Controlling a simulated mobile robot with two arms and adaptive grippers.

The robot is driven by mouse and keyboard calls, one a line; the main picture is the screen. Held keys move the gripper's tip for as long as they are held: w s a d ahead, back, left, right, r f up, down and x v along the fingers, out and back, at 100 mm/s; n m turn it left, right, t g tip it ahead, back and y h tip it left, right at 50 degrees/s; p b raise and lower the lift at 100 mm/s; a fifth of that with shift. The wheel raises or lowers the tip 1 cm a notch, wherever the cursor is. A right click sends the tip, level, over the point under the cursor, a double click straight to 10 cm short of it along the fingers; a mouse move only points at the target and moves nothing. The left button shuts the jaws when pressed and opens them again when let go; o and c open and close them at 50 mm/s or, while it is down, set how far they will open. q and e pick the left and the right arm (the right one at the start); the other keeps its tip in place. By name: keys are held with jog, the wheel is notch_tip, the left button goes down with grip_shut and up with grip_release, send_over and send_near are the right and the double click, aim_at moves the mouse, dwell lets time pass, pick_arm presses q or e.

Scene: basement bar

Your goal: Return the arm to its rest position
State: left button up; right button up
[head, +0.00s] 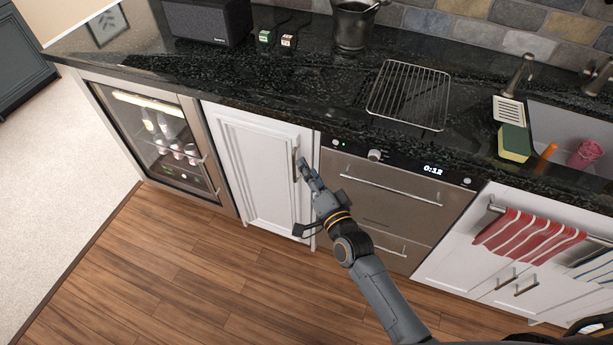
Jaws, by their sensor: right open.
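My right arm reaches up from the bottom of the head view. Its dark grey gripper (304,199) is open, with its fingers spread in front of the white cabinet door (254,176). I see nothing held between the fingers. The upper finger overlaps the lower part of the door's vertical metal handle (295,160) in the picture; I cannot tell whether it touches. The door looks shut. My left gripper is not in view.
A glass-door drinks fridge (165,140) stands left of the cabinet, and a steel drawer appliance (385,195) right of it. The dark countertop (310,85) above holds a wire rack (409,95), a speaker (208,20) and a sponge (514,143). The wooden floor (170,260) at left is clear.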

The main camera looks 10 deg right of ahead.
dwell(0.5)
jog(key=s+d+f+n+g+h, duration=0.1)
jog(key=s+d+f+n+g, duration=0.3)
jog(key=f, duration=0.6)
jog(key=s+f+g+h, duration=0.1)
jog(key=s+f, duration=0.5)
jog(key=f, duration=0.3)
jog(key=s+d+f+n+g+h, duration=0.1)
jog(key=s+d+f+g, duration=0.3)
jog(key=f, duration=0.6)
jog(key=s+d+f+n+g+h, duration=0.1)
jog(key=s+f, duration=0.4)
jog(key=s, duration=0.6)
jog(key=s+d+f+n+g, duration=0.3)
jog(key=s+d+f, duration=0.2)
jog(key=s, duration=0.6)
jog(key=s+d+f+n+g+h, duration=0.1)
jog(key=s+d+f+n+g, duration=0.1)
jog(key=s+f, duration=0.4)
jog(key=s+d+g, duration=0.1)
jog(key=s, duration=0.4)
jog(key=shift+s+f+h, duration=0.2)
jog(key=shift+s+h, duration=0.1)
jog(key=shift+s, duration=0.1)
